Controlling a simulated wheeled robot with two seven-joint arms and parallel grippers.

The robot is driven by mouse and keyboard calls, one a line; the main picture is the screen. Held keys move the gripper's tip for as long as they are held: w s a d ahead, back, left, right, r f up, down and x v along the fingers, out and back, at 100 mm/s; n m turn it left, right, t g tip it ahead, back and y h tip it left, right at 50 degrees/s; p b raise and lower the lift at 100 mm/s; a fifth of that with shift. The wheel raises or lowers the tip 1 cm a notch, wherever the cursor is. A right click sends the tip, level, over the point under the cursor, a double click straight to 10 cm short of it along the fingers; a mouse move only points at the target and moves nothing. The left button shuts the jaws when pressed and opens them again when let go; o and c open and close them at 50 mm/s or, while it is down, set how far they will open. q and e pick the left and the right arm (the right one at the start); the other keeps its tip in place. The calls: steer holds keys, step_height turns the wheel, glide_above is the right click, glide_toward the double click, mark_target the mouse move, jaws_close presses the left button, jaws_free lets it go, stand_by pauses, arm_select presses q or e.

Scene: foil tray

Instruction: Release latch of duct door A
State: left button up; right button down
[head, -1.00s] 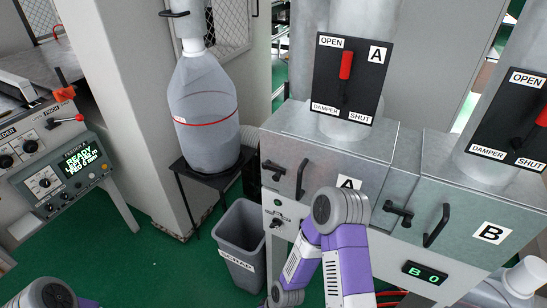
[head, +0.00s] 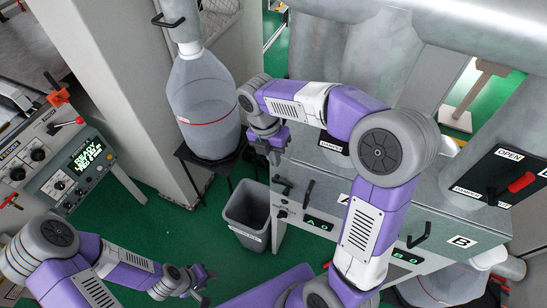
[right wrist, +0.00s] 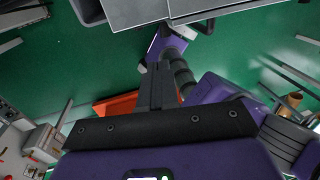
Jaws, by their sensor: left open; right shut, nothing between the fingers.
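Duct door A (head: 325,186) is the grey front panel of the left duct box, partly hidden behind my right arm. Its black latch (head: 283,184) is at the door's left side, with a black bar handle (head: 308,192) to its right. The door looks closed. My right gripper (head: 270,158) is shut and empty, pointing down just above and left of the latch in the head view; I see no contact. In the right wrist view its fingers (right wrist: 159,75) are together. My left gripper (head: 205,287) is open and empty, low over the floor, far from the door.
Door B (head: 460,225) with its handle (head: 418,237) is to the right. The damper B panel (head: 497,178) has a red lever. A grey bin (head: 247,215) stands below left of door A. A large bottle (head: 208,100) on a black stand is close left of my right gripper.

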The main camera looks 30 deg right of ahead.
steer(key=r, duration=0.1)
glide_toward(287, 191)
steer(key=f, duration=0.4)
steer(key=s+f, duration=0.1)
steer(key=f, duration=0.1)
steer(key=shift+d+f, duration=0.25)
steer(key=shift+f, duration=0.15)
stand_by(0.3)
steer(key=shift+s+d+f, duration=0.1)
steer(key=shift+s+f, duration=0.05)
steer(key=shift+f, duration=0.1)
steer(key=shift+r, duration=0.1)
